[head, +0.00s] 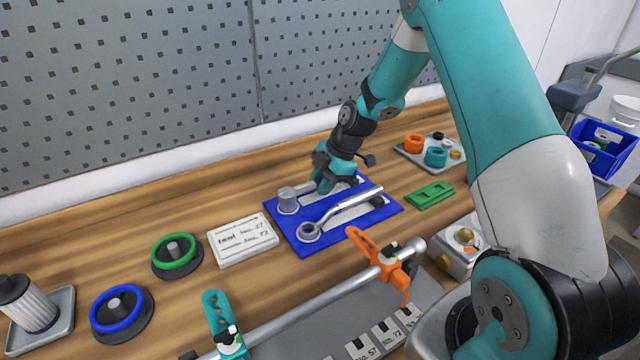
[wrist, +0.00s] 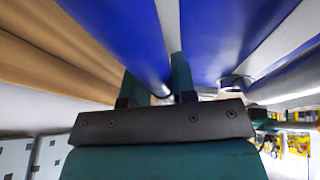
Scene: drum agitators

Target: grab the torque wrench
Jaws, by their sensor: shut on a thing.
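A long silver wrench (head: 340,211) with a ring-shaped head lies in the front slot of a blue tool tray (head: 312,245). A silver shaft also shows at the right in the wrist view (wrist: 290,86). My gripper (head: 324,186) is low over the tray's back slot, behind the wrench and apart from it in the head view. Its fingers also show in the wrist view (wrist: 160,88), close together. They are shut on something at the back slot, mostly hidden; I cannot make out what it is. A grey cylinder (head: 287,199) stands at that slot's left end.
A white label block (head: 243,240) and green and blue ringed parts (head: 122,308) lie left of the tray. A green plate (head: 430,195) lies right. An orange clamp (head: 378,262) and a metal bar (head: 310,305) are in front. The pegboard wall (head: 130,90) is behind.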

